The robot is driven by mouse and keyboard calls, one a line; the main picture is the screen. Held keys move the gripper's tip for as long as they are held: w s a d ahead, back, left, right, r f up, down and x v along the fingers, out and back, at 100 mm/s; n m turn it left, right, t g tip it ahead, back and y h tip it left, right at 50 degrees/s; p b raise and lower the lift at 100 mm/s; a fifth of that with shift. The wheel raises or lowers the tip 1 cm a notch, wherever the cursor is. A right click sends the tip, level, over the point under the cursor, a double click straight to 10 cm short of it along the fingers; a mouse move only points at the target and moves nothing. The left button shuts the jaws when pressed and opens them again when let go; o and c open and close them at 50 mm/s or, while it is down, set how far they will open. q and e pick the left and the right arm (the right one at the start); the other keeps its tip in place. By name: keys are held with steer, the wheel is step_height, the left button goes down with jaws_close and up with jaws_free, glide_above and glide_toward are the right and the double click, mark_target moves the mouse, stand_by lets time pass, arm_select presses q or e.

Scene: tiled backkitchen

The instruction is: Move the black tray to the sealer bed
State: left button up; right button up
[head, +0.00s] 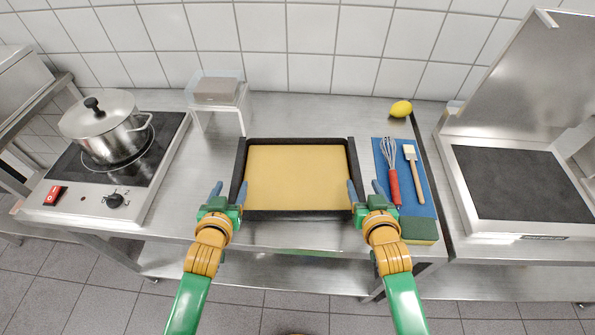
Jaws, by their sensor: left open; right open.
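The black tray (300,213) lies flat on the steel counter in the middle of the head view, with a flat tan layer (297,177) inside it. The sealer (525,130) stands at the right with its lid raised, and its dark sealer bed (518,184) is bare. My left gripper (229,191) is open at the tray's left side, its fingers by the left rim. My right gripper (364,191) is open at the tray's right side, its fingers by the right rim. I cannot tell whether the fingers touch the rims.
A blue mat (420,209) with a whisk (392,170) and a brush (413,170) lies between tray and sealer, a sponge (419,230) at its front. A lemon (401,109) lies behind.

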mark_target(237, 174)
arm_select(q)
steer(key=shift+s+r, duration=0.1)
steer(key=shift+s, duration=0.1)
arm_select(e)
steer(key=shift+s+r, duration=0.1)
steer(key=shift+s, duration=0.1)
arm_select(q)
steer(key=x, duration=0.7)
steer(key=shift+w, duration=0.15)
arm_select(e)
steer(key=x, duration=0.7)
steer(key=shift+w, duration=0.15)
arm_select(q)
jaws_close()
arm_select(e)
jaws_close()
